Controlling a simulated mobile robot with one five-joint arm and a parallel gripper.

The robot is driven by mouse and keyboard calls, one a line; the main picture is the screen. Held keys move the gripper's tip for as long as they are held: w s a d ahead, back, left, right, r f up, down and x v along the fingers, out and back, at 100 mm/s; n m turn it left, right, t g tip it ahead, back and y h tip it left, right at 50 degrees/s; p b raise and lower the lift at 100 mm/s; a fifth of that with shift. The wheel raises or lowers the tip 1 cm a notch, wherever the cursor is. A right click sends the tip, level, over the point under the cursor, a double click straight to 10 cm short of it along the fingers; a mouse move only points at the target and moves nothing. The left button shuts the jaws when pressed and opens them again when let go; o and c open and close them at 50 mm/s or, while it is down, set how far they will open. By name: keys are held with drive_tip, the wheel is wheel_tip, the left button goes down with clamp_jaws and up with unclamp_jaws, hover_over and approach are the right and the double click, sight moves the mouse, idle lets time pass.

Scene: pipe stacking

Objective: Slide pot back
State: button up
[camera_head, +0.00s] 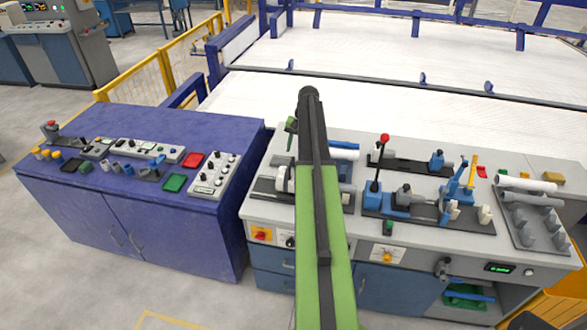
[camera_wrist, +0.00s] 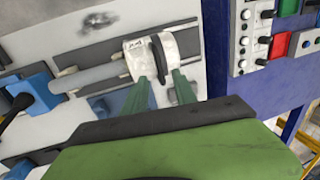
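No thing is plainly marked as the pot; it may be the white rounded piece with a dark curved band (camera_wrist: 137,62), at the end of a grey bar in the wrist view. A white round part (camera_head: 281,179) just left of my arm in the head view is probably the same piece. My gripper (camera_wrist: 160,75) shows two dark green fingers, apart, with their tips at the near side of the white piece. The dark band lies between the tips. I cannot tell whether they touch it.
The grey bench (camera_head: 360,230) carries a fixture with a red-knobbed lever (camera_head: 384,140) and a pipe rack (camera_head: 540,225). A blue cabinet (camera_head: 130,210) with button boxes stands left, beyond a narrow gap. In the wrist view, a grey bar (camera_wrist: 92,77) and blue block (camera_wrist: 32,85) lie left.

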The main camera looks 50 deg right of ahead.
sight(292, 162)
drive_tip(key=f+b, duration=0.1)
drive_tip(key=f, duration=0.1)
drive_tip(key=f+b, duration=0.2)
drive_tip(key=w+f+b, duration=0.1)
drive_tip(key=f, duration=0.1)
drive_tip(key=shift+a+f+b, duration=0.1)
drive_tip(key=shift+a+b, duration=0.2)
clamp_jaws()
idle(1.0)
